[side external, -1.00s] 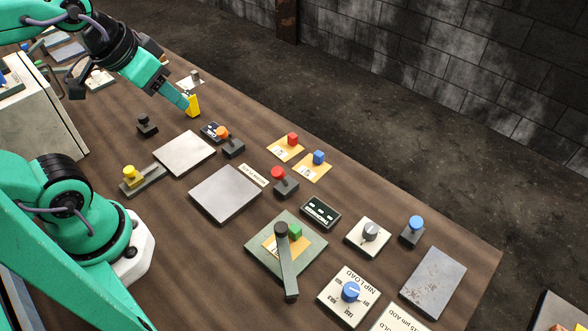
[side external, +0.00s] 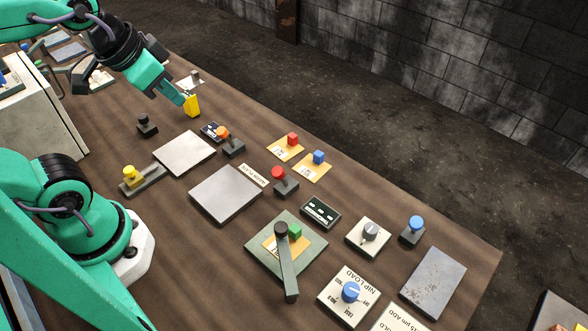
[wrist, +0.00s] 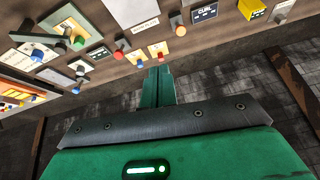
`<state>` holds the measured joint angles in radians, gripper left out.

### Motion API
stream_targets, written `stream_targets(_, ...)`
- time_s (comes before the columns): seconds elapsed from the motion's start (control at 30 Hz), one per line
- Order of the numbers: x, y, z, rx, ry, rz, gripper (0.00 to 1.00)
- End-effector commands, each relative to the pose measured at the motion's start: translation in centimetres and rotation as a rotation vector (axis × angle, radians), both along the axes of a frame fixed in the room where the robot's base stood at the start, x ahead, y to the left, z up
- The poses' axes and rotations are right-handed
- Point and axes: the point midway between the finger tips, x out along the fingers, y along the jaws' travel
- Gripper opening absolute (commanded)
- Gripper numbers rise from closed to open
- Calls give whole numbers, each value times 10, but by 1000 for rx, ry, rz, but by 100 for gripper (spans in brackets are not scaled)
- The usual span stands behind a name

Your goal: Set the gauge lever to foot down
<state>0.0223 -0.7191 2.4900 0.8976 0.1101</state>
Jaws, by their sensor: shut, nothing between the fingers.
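No lever in view carries a label I can read as the gauge lever. A yellow upright block (side external: 192,105), which looks like a small gauge body, stands at the far edge of the bench; it also shows at the top right of the wrist view (wrist: 251,9) with a pale labelled face. A small grey knob (wrist: 281,18) is beside it, also seen on a pale plate (side external: 195,77). My gripper (side external: 183,99) is shut and empty, just left of the yellow block's top; whether they touch is unclear. In the wrist view its fingers (wrist: 160,74) lie together.
An orange-knobbed lever (side external: 223,132) and a black-knobbed one (side external: 147,121) are nearby. A red-knobbed lever (side external: 278,174), red cube (side external: 292,138), blue cube (side external: 318,156) and grey plates (side external: 225,193) lie further right.

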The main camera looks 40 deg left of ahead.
Motion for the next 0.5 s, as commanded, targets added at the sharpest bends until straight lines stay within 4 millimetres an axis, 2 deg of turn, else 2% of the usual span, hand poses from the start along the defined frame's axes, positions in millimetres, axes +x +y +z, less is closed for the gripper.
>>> stream_targets(0.5, 19, -29, -15, 227, 72, -594, 0)
